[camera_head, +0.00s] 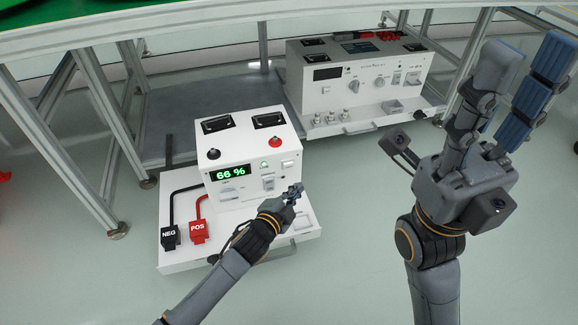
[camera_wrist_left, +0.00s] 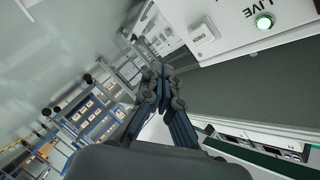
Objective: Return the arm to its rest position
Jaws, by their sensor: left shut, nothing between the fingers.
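My left gripper (camera_head: 293,192) is shut and empty in front of the white charger box (camera_head: 250,172), near its lower right front. I cannot tell whether it touches the box. In the left wrist view its fingertips (camera_wrist_left: 160,72) meet, beside a white panel (camera_wrist_left: 245,25) with a lit green light marked LIVE. My right gripper (camera_head: 524,60) is raised at the right of the head view. Its two thick fingers stand apart with nothing between them.
The box shows 66 % and has a red POS clamp (camera_head: 198,231) and a black NEG clamp (camera_head: 170,236) at its left. A second white instrument (camera_head: 357,82) stands behind, under a metal-framed table (camera_head: 200,14). Grey floor is clear in front.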

